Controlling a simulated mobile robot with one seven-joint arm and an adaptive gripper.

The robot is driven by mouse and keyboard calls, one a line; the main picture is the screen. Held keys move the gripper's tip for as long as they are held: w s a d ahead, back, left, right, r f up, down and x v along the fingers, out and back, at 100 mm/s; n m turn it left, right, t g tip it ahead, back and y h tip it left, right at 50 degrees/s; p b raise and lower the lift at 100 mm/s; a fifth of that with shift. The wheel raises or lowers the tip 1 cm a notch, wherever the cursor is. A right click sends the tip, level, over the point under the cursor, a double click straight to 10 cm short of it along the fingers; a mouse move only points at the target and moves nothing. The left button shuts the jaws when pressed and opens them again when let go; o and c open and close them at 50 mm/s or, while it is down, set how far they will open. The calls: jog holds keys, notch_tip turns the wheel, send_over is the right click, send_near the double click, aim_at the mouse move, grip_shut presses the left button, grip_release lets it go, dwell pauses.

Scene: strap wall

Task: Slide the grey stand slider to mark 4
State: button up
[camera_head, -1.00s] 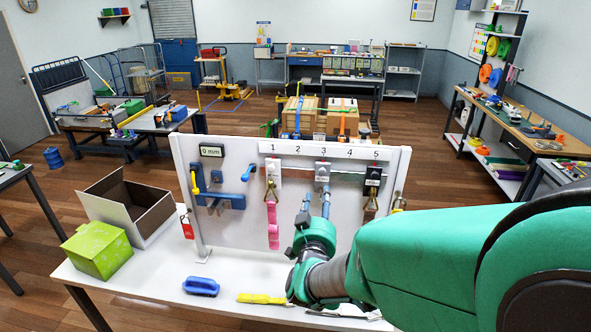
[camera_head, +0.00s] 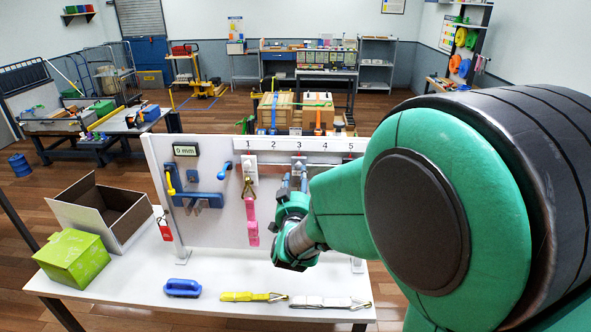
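A white panel (camera_head: 215,222) on the table carries a strip (camera_head: 273,144) marked 1 to 5. A light grey slider block (camera_head: 250,165) sits under mark 1, with a hook and a pink strap (camera_head: 251,212) hanging from it. Another grey slider block (camera_head: 298,161) shows under mark 3, its lower part hidden by my gripper. My gripper (camera_head: 295,183) reaches up to just below this block. Its two fingers show a little apart, but the tips are too small to tell whether they touch or hold it.
On the white table lie a blue handle (camera_head: 183,288), a yellow strap (camera_head: 245,296) and a grey strap (camera_head: 322,302). A green box (camera_head: 72,259) and an open carton (camera_head: 77,205) stand at left. A blue bracket (camera_head: 206,199) and a small display (camera_head: 186,150) are on the panel.

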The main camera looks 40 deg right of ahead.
aim_at(299, 168)
jog(key=shift+x, duration=3.05)
jog(key=shift+f, duration=0.1)
grip_shut()
